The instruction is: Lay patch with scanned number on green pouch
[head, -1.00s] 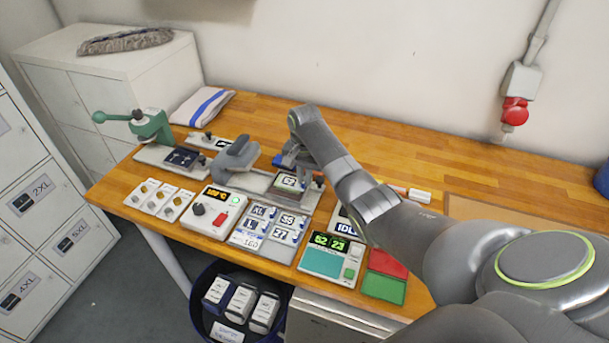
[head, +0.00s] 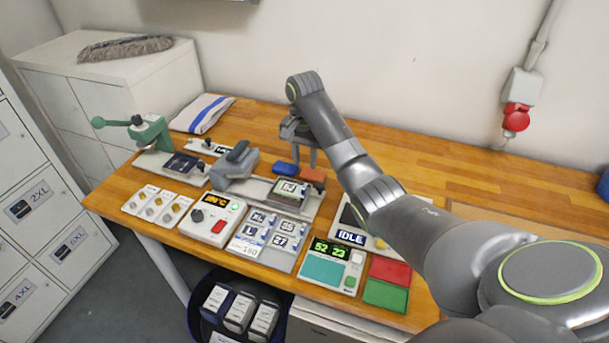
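A small pouch with a greenish edge (head: 279,198) lies on the pale plate of the grey press. A white patch with a dark number (head: 290,188) lies on top of it; the number is too small to read surely. My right gripper (head: 298,163) is above and behind the pouch, apart from it, fingers pointing down and spread with nothing between them. The patch tray (head: 262,249) holds several patches, among them ones that look like 55 and 27. A device with a green display (head: 337,245) appears to read 52 and 23. My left gripper is out of view.
The grey press (head: 235,165) stands left of the pouch. A blue block (head: 285,168) and an orange block (head: 312,175) lie behind it. Red (head: 390,271) and green (head: 385,295) pads lie at the front right. The back of the table is mostly clear.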

